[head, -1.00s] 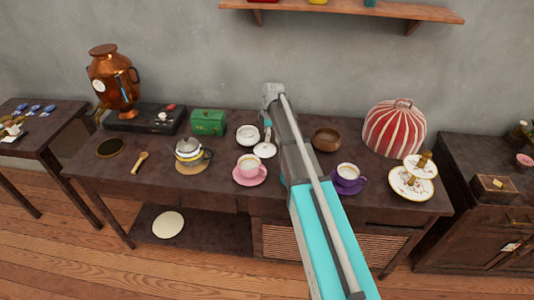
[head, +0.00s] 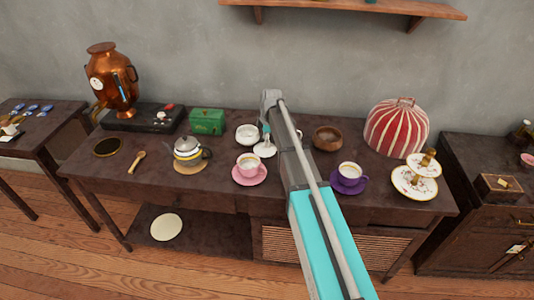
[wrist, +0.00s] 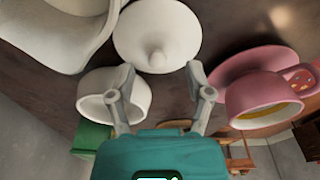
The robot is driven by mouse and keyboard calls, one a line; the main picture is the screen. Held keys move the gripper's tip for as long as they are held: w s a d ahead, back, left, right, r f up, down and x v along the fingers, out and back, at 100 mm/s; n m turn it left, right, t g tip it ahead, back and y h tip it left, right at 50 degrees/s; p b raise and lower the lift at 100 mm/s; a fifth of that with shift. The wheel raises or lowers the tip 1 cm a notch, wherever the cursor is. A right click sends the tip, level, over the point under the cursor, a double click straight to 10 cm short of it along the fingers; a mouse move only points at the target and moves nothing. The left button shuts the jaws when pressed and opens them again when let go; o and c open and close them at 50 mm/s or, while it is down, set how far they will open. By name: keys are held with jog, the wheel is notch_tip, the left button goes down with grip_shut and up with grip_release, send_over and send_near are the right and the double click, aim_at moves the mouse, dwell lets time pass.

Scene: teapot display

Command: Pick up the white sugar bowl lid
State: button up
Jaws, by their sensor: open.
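The white sugar bowl lid (head: 265,150) lies on the dark table, just in front of the white sugar bowl (head: 246,135). In the wrist view the lid (wrist: 157,30) is a round white disc with a small knob, beyond my fingertips and roughly centred between them. My gripper (wrist: 160,76) is open, with nothing between its fingers. The bowl (wrist: 92,92) shows beside and partly behind the left finger. In the head view my arm hides most of the gripper; the grey tip near the lid shows.
A pink cup (head: 249,161) on a pink saucer (head: 238,180) stands close in front of the lid. A large white object (wrist: 55,30) is at the upper left of the wrist view. A green box (head: 207,121) and wooden bowl (head: 327,137) stand nearby.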

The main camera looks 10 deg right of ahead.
jog(key=shift+a+f+b, duration=0.1)
jog(key=shift+f+b, duration=0.65)
jog(key=shift+f, duration=0.3)
grip_shut()
